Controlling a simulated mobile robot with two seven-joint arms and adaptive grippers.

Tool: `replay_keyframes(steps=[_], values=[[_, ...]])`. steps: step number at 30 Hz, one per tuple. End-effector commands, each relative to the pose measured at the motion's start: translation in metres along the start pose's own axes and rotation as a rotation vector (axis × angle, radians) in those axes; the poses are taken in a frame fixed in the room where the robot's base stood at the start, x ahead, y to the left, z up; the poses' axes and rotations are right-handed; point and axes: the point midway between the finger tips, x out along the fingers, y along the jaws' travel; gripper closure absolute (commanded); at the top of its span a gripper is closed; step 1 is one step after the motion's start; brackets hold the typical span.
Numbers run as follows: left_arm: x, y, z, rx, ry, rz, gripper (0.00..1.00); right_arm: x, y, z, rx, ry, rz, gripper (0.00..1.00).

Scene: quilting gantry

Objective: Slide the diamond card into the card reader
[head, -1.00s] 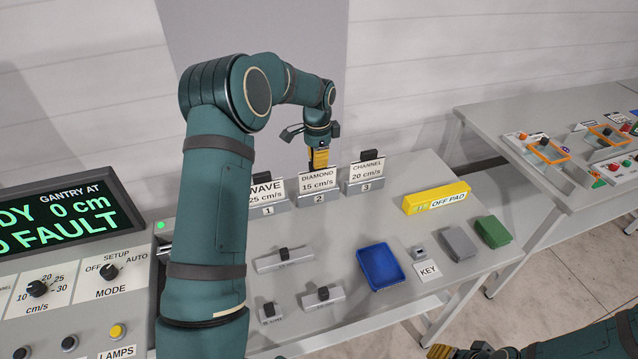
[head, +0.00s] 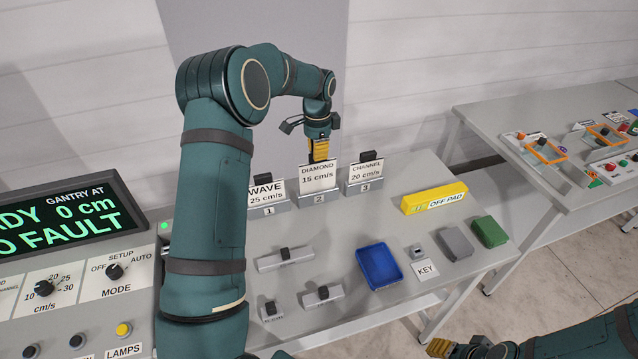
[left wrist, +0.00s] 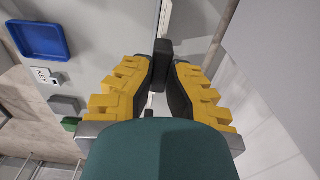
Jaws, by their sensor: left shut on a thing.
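The white diamond card (head: 318,177), marked 15 cm/s, is upright above stand 2 (head: 319,198), its lower edge close to the stand. My left gripper (head: 320,150) is shut on the card's dark top tab. In the left wrist view its yellow fingers close on either side of that dark tab (left wrist: 163,58). I cannot pick out the card reader for certain; a small unit with a green light (head: 164,227) shows beside my left arm, partly hidden. My right gripper (head: 440,348) is low at the bottom right, and its jaw opening is unclear.
The wave card (head: 267,191) and channel card (head: 365,175) stand on either side. The fault display (head: 65,220) is at left.

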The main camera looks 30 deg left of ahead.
Motion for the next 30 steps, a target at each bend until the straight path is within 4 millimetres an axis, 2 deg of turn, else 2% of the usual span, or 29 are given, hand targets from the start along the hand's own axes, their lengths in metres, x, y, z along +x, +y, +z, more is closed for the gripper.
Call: replay_keyframes(steps=[21,30], values=[[-0.024,0.000,0.000,0.000,0.001,-0.001,1.00,-0.016,-0.006,-0.002,0.000,0.000,0.000,0.53],[-0.026,0.000,0.000,0.000,0.001,0.000,1.00,-0.017,-0.006,-0.002,0.000,0.000,0.000,0.53]])
